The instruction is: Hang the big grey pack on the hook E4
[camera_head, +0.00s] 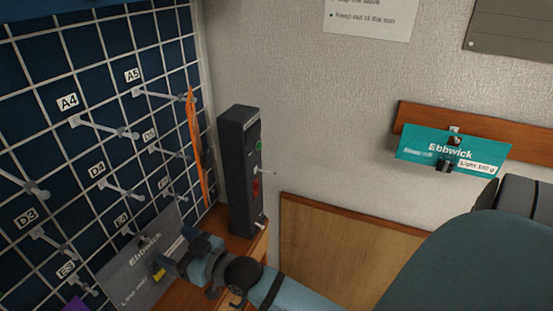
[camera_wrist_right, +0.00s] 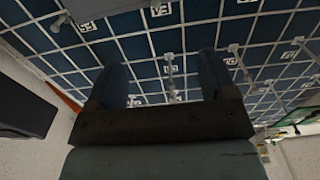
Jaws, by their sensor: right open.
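The big grey pack (camera_head: 140,268), printed "Ebbwick", is upright against the lower part of the grid wall. Its top edge is just below the label E4 (camera_head: 122,220). The short visible part of hook E4 (camera_head: 127,231) meets the pack's top, but I cannot make out the hole or how far the hook passes through. My right gripper (camera_head: 175,255) is open at the pack's right side, overlapping its edge in the head view. My left gripper is out of view.
An orange pack (camera_head: 195,150) hangs edge-on from hook A5. A dark box (camera_head: 240,170) stands right of the grid. Hooks D4 (camera_head: 125,190) and D5 (camera_head: 165,152) stick out above. A teal pack (camera_head: 445,150) hangs on a wooden rail (camera_head: 410,115) at right. A purple corner (camera_head: 75,305) shows lower left.

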